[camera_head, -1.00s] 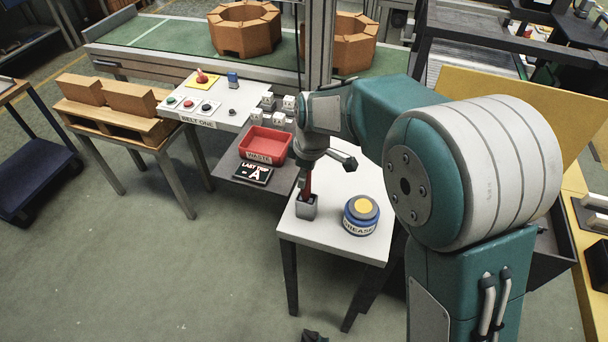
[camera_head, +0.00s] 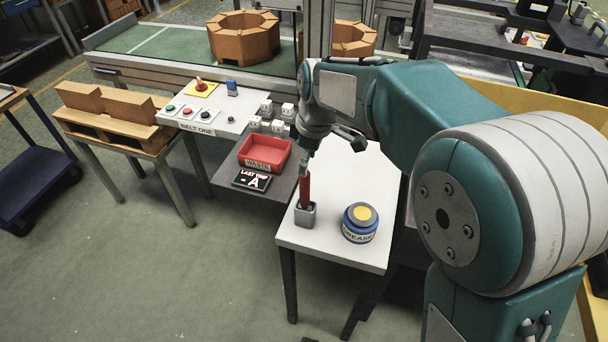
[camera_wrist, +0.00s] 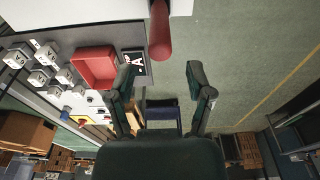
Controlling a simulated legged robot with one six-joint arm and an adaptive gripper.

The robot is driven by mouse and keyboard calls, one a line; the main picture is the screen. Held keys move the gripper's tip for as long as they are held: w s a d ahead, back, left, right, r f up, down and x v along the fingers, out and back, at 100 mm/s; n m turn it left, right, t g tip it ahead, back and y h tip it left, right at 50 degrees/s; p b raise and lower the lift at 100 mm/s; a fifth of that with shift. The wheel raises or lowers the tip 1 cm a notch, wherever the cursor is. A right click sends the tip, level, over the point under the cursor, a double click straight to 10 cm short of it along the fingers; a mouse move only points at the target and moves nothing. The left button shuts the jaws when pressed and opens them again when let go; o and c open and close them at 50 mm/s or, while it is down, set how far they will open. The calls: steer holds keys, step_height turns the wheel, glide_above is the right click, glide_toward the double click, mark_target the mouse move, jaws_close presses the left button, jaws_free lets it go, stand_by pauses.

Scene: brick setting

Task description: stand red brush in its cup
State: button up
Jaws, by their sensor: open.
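The red brush (camera_head: 304,188) stands nearly upright in a small grey cup (camera_head: 305,216) on the white table. My gripper (camera_head: 306,158) is just above the top of the brush in the head view. In the wrist view my gripper (camera_wrist: 162,78) has its two fingers spread wide with nothing between them. The red handle (camera_wrist: 160,36) shows beyond the fingertips, clear of both. The brush's lower end is hidden inside the cup, and the cup is not seen in the wrist view.
A blue grease tin (camera_head: 360,222) with a yellow lid stands right of the cup on the white table (camera_head: 345,180). A red waste tray (camera_head: 265,153) and a dark sign (camera_head: 252,180) lie on a lower shelf to the left.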

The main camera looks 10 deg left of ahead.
steer(key=r, duration=0.4)
steer(key=shift+d, duration=0.25)
steer(key=s+d+r+m+t, duration=0.2)
steer(key=s+d+r+m, duration=0.15)
steer(key=d, duration=0.55)
steer(key=s+d+r+m+t, duration=0.1)
steer(key=s+d+r+m, duration=0.2)
steer(key=s+d+m, duration=0.35)
steer(key=s+d+f+m+t+h, duration=0.1)
steer(key=s+d+f+m+t, duration=0.1)
steer(key=s+d+m, duration=0.5)
steer(key=s+d+f, duration=0.1)
steer(key=s+d, duration=0.2)
steer(key=d, duration=0.1)
steer(key=shift+f+t, duration=0.3)
steer(key=shift+w, duration=0.1)
steer(key=shift+c, duration=0.3)
